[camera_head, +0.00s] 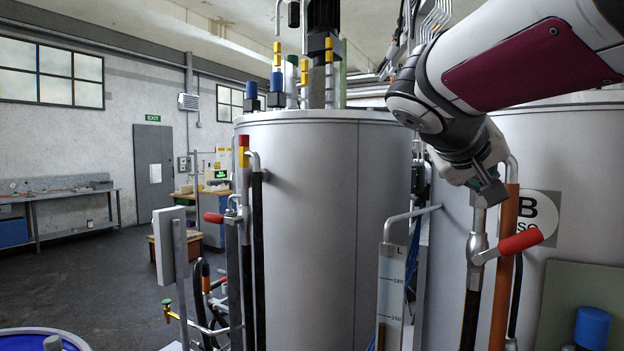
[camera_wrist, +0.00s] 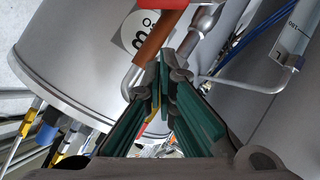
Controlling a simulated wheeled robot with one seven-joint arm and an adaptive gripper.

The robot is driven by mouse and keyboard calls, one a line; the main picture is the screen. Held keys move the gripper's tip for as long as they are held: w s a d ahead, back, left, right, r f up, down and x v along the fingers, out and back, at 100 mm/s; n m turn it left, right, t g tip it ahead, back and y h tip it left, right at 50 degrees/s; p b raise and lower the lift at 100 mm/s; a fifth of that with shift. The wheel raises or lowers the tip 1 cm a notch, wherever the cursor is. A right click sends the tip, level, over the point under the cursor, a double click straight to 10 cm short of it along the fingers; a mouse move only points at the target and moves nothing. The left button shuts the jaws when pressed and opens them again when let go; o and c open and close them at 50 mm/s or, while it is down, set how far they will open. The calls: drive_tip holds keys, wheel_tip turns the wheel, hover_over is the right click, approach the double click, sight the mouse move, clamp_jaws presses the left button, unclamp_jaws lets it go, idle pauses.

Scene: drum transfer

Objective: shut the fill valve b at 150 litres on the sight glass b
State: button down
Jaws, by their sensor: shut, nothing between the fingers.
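The fill valve b (camera_head: 478,246) sits on a vertical pipe before the right tank, in the head view. Its red-gripped lever (camera_head: 520,243) sticks out to the right, nearly level and tilted slightly up, across the orange pipe. Red of the lever (camera_wrist: 172,3) shows at the top edge of the wrist view. The sight glass b (camera_head: 391,288) is a pale scale plate marked L with a 150 mark low down; I cannot read the liquid level. My gripper (camera_head: 490,192) is shut and empty, above the valve and lever; its fingers (camera_wrist: 165,72) also show in the wrist view.
A round B sign (camera_head: 538,216) is on the right tank (camera_head: 585,190), partly behind the lever. An orange pipe (camera_head: 504,270) runs beside the valve. A large grey tank (camera_head: 310,220) stands left of the sight glass. Open floor lies at the far left.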

sight(507, 247)
drive_tip(key=w+d+f+p, duration=0.1)
drive_tip(key=w+d+f, duration=0.1)
drive_tip(key=d+f, duration=0.4)
drive_tip(key=shift+w+d+f, duration=0.15)
drive_tip(key=shift+w+d, duration=0.15)
drive_tip(key=shift+s+d+f, duration=0.15)
drive_tip(key=shift+d, duration=0.05)
idle(0.3)
